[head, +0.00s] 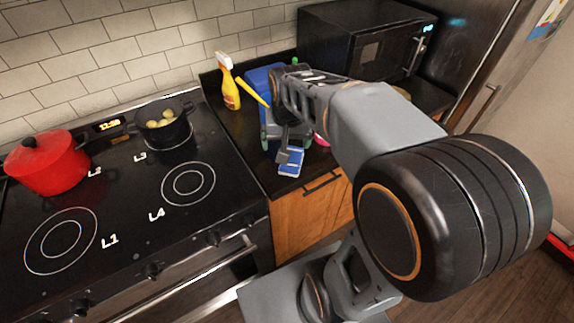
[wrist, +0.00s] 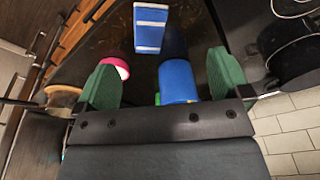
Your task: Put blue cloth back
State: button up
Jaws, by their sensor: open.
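A flat blue piece with white bands (head: 290,162) lies near the counter's front edge. It also shows at the top of the wrist view (wrist: 151,28). A plain blue object (head: 262,78) stands farther back, partly hidden by my arm; in the wrist view a blue rounded shape (wrist: 178,80) shows between the fingers. I cannot tell for certain which is the blue cloth. My gripper (head: 286,142) points down over the counter, with its green fingers (wrist: 165,65) wide apart and nothing held. The blue-banded piece lies beyond the fingertips in the wrist view.
A yellow spray bottle (head: 229,82) stands left of my gripper, and a pink ring-shaped item (wrist: 117,67) lies by one finger. The stove (head: 130,205) with a red pot (head: 46,163) and a black pot (head: 163,125) is at left. A microwave (head: 367,45) stands behind.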

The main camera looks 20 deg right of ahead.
jog(key=s+a+n+t, duration=0.2)
jog(key=s+a+n, duration=0.2)
jog(key=s, duration=0.4)
jog(key=shift+s+f, duration=0.15)
jog(key=shift+s, duration=0.25)
jog(key=shift+c, duration=0.3)
